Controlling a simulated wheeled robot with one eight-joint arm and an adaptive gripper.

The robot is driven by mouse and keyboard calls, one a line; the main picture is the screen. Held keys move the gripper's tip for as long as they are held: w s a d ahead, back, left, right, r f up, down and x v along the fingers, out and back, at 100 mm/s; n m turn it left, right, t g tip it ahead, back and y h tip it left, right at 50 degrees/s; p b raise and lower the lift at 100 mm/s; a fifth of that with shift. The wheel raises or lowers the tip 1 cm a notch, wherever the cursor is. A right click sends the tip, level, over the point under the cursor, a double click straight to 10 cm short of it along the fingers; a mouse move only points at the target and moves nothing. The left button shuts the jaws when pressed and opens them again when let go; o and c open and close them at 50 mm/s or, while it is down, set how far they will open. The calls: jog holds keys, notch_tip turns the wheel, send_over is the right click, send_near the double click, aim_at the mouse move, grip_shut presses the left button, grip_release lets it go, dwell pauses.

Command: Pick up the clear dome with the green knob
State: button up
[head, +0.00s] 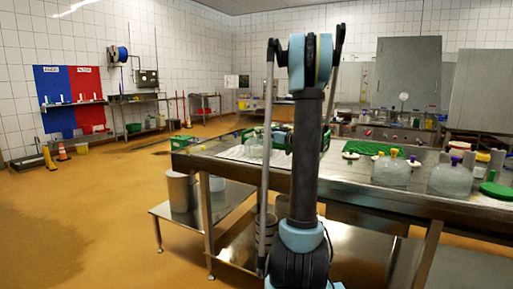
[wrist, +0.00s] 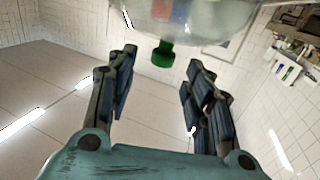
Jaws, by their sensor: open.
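In the wrist view, the clear dome (wrist: 195,14) fills the top edge, cut off by the frame. Its green knob (wrist: 162,54) points down in the picture, towards my gripper. My gripper (wrist: 160,63) is open, one finger on each side of the knob in the picture. I see no finger touching the knob, and its depth between the fingertips is hard to judge.
The steel table (head: 420,203) runs to the right. On it stand a clear dome with a yellow knob (head: 392,171), one with a purple knob (head: 451,178), a green mat (head: 368,148) and a green disc (head: 496,190). A white mat (head: 232,153) lies left. The floor at left is open.

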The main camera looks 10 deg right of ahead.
jog(key=shift+f+x, duration=0.15)
jog(key=shift+x, duration=1.2)
jog(key=shift+f+x, duration=0.1)
jog(key=shift+x, duration=1.3)
jog(key=shift+s, duration=0.1)
grip_shut()
